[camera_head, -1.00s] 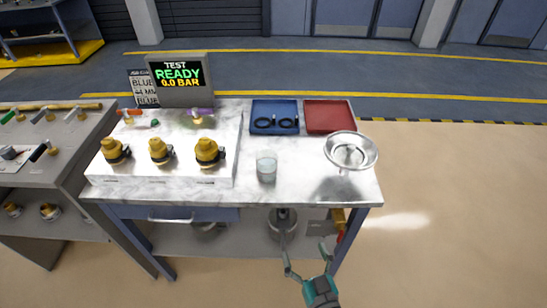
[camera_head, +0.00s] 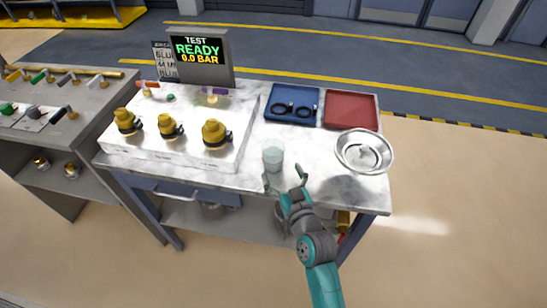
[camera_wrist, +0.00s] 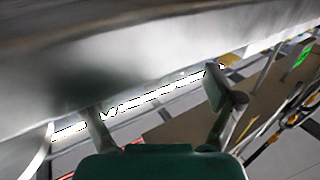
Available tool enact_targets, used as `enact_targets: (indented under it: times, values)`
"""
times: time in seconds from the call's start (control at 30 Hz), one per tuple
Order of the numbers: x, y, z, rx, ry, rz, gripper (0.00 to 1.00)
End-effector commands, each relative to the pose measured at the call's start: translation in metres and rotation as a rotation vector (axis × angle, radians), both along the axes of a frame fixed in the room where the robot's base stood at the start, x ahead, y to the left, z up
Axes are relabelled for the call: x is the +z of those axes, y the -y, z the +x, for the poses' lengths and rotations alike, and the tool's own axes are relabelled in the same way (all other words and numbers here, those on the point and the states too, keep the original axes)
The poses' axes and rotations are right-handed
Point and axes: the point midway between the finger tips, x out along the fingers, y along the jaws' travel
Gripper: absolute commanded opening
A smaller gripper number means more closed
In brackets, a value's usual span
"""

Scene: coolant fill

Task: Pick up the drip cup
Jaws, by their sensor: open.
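The drip cup looks to be the small clear, pale-green cup (camera_head: 273,154) standing upright near the front edge of the white marbled bench top (camera_head: 315,180). My gripper (camera_head: 284,180) is open and empty, with its fingers spread at the bench's front edge, just in front of the cup and slightly right of it. A gap shows between fingers and cup. In the wrist view the two fingers (camera_wrist: 160,102) are apart with nothing between them. A large grey surface fills the upper part there, and I cannot make out the cup in it.
A silver funnel-like bowl (camera_head: 364,151) is at the right. A blue tray (camera_head: 291,89) with black rings and a red tray (camera_head: 351,110) lie behind. A white panel (camera_head: 185,148) with yellow-capped fittings and a display (camera_head: 200,55) stands left. Bench top is bare around the cup.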

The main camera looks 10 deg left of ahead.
Motion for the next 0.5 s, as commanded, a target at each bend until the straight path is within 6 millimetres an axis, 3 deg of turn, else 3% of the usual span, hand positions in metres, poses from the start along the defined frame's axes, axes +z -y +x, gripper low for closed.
enact_targets:
  times: [0.5]
  values:
    - [-0.001, -0.027, 0.044, 0.0, 0.0, 0.0, 0.9]
